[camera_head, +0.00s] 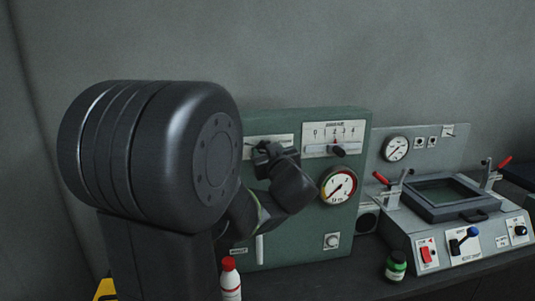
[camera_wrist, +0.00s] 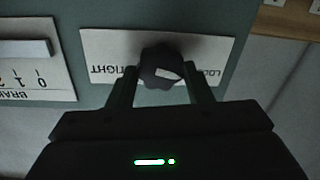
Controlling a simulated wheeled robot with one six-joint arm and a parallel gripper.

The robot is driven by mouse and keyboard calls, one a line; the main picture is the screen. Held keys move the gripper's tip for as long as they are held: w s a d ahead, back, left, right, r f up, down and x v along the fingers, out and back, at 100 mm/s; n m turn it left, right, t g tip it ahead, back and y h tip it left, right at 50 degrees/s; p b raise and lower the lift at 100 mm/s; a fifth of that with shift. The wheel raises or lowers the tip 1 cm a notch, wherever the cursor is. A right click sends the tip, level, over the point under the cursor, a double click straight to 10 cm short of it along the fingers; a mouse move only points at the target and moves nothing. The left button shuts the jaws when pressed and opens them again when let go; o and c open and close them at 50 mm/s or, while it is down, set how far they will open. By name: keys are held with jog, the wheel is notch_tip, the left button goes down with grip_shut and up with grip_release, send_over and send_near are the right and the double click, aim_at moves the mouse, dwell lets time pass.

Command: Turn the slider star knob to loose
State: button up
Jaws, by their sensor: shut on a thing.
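The dark star knob (camera_wrist: 161,68) sits on a white label plate (camera_wrist: 101,45) on the green panel, with a light mark on its face. The plate reads TIGHT and the start of a word beginning LOO, upside down in the wrist view. My gripper (camera_wrist: 162,82) is shut on the knob, one finger on each side. In the head view my gripper (camera_head: 268,152) is at the upper left of the green machine (camera_head: 300,230), and my arm hides the knob there.
Right of the knob in the head view are a slider scale (camera_head: 333,137) and a round gauge (camera_head: 338,185). A grey frame machine (camera_head: 450,205) stands at right.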

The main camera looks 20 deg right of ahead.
jog(key=o, duration=1)
jog(key=shift+s, duration=0.1)
jog(key=s, duration=0.4)
jog(key=s+a+b, duration=0.1)
jog(key=s, duration=0.4)
jog(key=s+a, duration=0.1)
jog(key=s, duration=0.3)
jog(key=shift+s+a+b, duration=0.15)
jog(key=shift+s+b, duration=0.1)
jog(key=shift+b, duration=0.05)
jog(key=w, duration=0.4)
jog(key=w+d+p, duration=0.1)
jog(key=w, duration=0.4)
jog(key=w+d, duration=0.1)
jog(key=w, duration=0.3)
jog(key=shift+w+d+p, duration=0.15)
jog(key=shift+w+p, duration=0.25)
jog(key=shift+s, duration=0.1)
